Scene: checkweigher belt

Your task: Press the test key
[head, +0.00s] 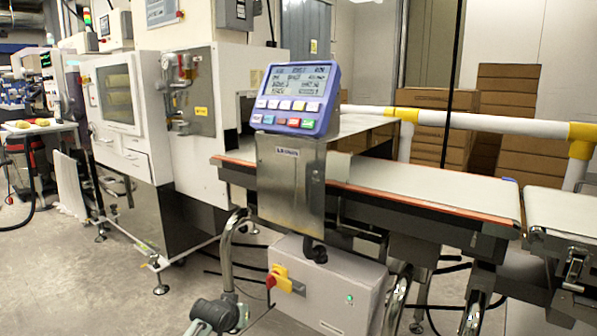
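The blue control panel (297,99) stands on a steel bracket over the belt, left of the picture's middle. Its lit grey screen (298,80) shows several blocks of dark text too small to read. Below the screen are two rows of small keys (287,105). The upper row is mostly pale. The lower row has coloured keys, including a red key (281,121). The key labels are too small to read, so I cannot tell which is the test key. Nothing covers the panel. Neither of my grippers shows clearly in the head view.
A conveyor belt (430,184) runs right from the panel. Below it hangs a white box (335,290) with a red and yellow switch (280,278). A white-and-yellow rail (470,121) and stacked cartons (505,105) stand behind. The space before the panel looks clear.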

